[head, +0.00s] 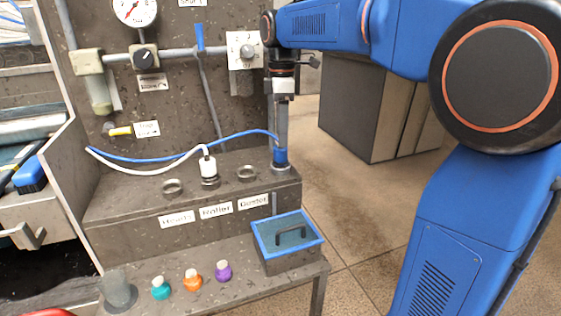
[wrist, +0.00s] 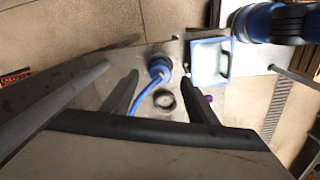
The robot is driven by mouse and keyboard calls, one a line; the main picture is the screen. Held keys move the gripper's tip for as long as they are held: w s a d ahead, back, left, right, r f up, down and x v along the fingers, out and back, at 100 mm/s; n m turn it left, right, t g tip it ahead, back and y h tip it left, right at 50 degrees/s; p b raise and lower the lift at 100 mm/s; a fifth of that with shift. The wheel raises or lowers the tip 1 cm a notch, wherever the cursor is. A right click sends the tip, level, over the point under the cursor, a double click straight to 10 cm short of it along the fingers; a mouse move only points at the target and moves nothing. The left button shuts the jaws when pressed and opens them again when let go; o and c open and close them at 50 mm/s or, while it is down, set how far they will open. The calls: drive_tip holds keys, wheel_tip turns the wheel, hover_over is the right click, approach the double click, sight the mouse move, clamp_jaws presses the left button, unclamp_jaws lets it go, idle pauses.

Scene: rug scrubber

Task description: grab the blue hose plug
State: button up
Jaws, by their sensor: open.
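The blue hose plug (head: 280,157) stands upright at the right end of the grey machine ledge, with its blue hose (head: 235,137) running left. The wrist view shows the plug (wrist: 160,68) from above. My gripper (head: 281,143) points down directly over the plug. In the wrist view my gripper (wrist: 159,78) is open, with one finger on each side of the plug and hose. Nothing is gripped. I cannot tell how far down the fingers reach around the plug, or whether they touch it.
A white hose plug (head: 208,166) stands over the middle socket, between two open rings (head: 172,187) and (head: 247,173). Below are a blue-rimmed box (head: 288,257) and several small coloured bottles (head: 192,280). A gauge (head: 134,8) and pipes are on the back panel.

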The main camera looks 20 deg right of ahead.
sight(281, 156)
drive_tip(key=shift+a+f, duration=0.2)
drive_tip(key=shift+f, duration=2.7)
drive_tip(key=c, duration=1.3)
